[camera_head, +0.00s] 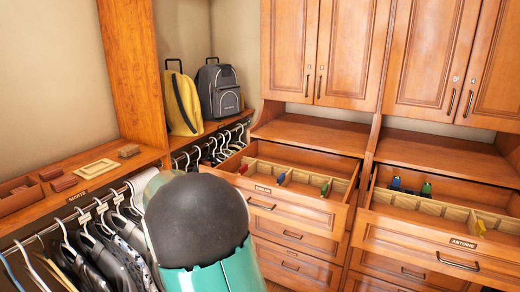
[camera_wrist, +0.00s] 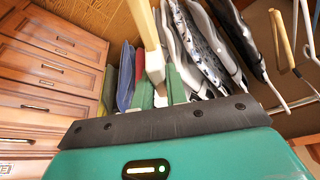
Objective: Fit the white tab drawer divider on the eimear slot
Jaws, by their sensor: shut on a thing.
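My gripper (camera_wrist: 161,92) shows in the wrist view with its green fingers shut on a pale wooden strip with a white part, which looks like the white tab drawer divider (camera_wrist: 148,32). The divider extends away from the fingers; its lower end is partly hidden between them. In the head view my arm hides the gripper and divider. The left open drawer (camera_head: 293,204) bears a small label (camera_head: 263,189) that seems to read Eimear. Inside it are dividers with a red tab (camera_head: 243,169), a blue tab (camera_head: 281,178) and a green tab (camera_head: 325,188). The divider is apart from this drawer.
A second open drawer (camera_head: 405,224), labelled Antoine (camera_head: 463,243), holds dividers with coloured tabs at the right. Hanging clothes (camera_head: 100,245) line the left below a wooden shelf (camera_head: 128,166). Yellow (camera_head: 183,103) and grey (camera_head: 219,91) backpacks stand behind. Open drawers jut into the room.

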